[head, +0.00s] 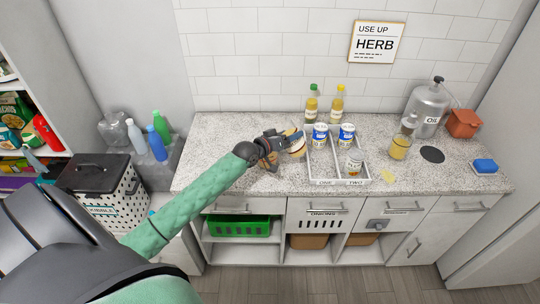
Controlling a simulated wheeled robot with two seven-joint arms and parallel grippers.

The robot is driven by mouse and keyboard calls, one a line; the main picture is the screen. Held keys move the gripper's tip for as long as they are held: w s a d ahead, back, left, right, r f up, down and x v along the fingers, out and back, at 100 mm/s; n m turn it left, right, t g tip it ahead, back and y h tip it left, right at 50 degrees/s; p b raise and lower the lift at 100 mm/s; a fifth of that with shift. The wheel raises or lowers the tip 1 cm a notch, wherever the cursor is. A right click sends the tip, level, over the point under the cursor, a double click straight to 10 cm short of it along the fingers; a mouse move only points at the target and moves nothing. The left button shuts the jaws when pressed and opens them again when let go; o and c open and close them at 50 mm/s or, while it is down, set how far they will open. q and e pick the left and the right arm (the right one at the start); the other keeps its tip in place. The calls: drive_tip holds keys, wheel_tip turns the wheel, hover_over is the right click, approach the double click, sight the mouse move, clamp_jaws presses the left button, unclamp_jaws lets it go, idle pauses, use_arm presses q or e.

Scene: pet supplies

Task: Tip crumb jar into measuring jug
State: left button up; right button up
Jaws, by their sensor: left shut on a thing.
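My left gripper (277,148) is shut on a small tan jar (297,146) with a pale rim, which looks tilted. It is at the left edge of a white divided tray. The gripper hides part of it; I cannot read a label or tell for sure that it is the crumb jar. A clear glass vessel with yellow-orange content (400,148), which looks like the measuring jug, stands upright on the counter to the right of the tray, well apart from the held jar. My right gripper is not in view.
The white tray (341,184) holds several labelled cans. Two yellow bottles (311,106) stand behind it. A steel oil canister (428,108), a terracotta pot (463,124), a dark round disc (432,154) and a blue sponge (484,166) are at the right. The counter's left part is clear.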

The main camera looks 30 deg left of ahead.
sight(289, 126)
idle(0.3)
use_arm(q)
drive_tip(key=shift+r+m+p, duration=0.4)
drive_tip(key=shift+r+p, duration=0.1)
drive_tip(key=shift+r, duration=0.15)
drive_tip(key=shift+r+m+g+y, duration=0.15)
drive_tip(key=shift+m+g+y, duration=0.15)
drive_tip(key=shift+m+g, duration=0.15)
wheel_tip(289, 126, up, 2)
drive_tip(key=shift+r+m+g+y, duration=0.1)
drive_tip(key=shift+m+g+y, duration=0.45)
drive_tip(key=shift+m+y, duration=0.4)
drive_tip(key=shift+r+m+g, duration=0.15)
drive_tip(key=shift+m+g, duration=0.15)
drive_tip(key=shift+m, duration=0.1)
